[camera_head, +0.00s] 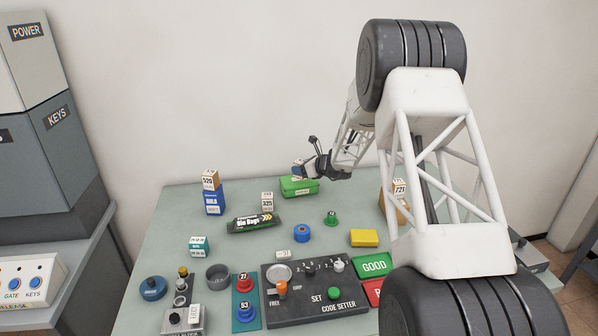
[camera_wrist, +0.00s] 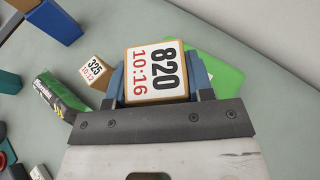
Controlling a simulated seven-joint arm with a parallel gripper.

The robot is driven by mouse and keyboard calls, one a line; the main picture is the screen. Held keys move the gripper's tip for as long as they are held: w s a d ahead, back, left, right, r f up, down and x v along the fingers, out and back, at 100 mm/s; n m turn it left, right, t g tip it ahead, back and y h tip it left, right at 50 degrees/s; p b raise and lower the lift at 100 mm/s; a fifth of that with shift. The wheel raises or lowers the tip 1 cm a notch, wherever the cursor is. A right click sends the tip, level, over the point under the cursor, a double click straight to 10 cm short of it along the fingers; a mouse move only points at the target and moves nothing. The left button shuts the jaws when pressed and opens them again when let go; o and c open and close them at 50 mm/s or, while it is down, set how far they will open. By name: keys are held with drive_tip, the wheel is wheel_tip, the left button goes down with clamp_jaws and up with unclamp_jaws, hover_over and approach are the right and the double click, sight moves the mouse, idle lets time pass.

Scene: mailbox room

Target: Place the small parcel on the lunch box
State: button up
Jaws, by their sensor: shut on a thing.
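The small parcel (camera_wrist: 157,72) is a brown box with a white label reading 820 and 10:16. My gripper (camera_wrist: 160,85) is shut on it, with a blue finger on each side. In the head view my gripper (camera_head: 299,170) and the parcel are small and partly hidden by the hand, right over the lunch box. The lunch box (camera_head: 300,188) is green and lies flat near the back of the table. In the wrist view the lunch box (camera_wrist: 222,76) shows behind and right of the parcel. I cannot tell whether parcel and box touch.
Left of the lunch box stand a parcel marked 325 (camera_head: 267,201), a black-green bin bags pack (camera_head: 253,222) and a blue box (camera_head: 214,198) with a parcel marked 525 (camera_head: 210,180) on top. A 721 parcel (camera_head: 399,190) stands right. The code setter (camera_head: 322,305) is in front.

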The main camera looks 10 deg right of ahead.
sight(299, 163)
drive_tip(key=shift+w+f, duration=0.15)
drive_tip(key=shift+w, duration=1.1)
drive_tip(key=shift+w+f, duration=0.1)
drive_tip(key=shift+w, duration=1.15)
drive_tip(key=shift+f, duration=1.75)
drive_tip(key=shift+f, duration=0.15)
drive_tip(key=o, duration=1)
drive_tip(key=shift+c, duration=0.2)
drive_tip(key=shift+d+r, duration=0.15)
drive_tip(key=shift+r, duration=0.05)
drive_tip(key=v, duration=1.2)
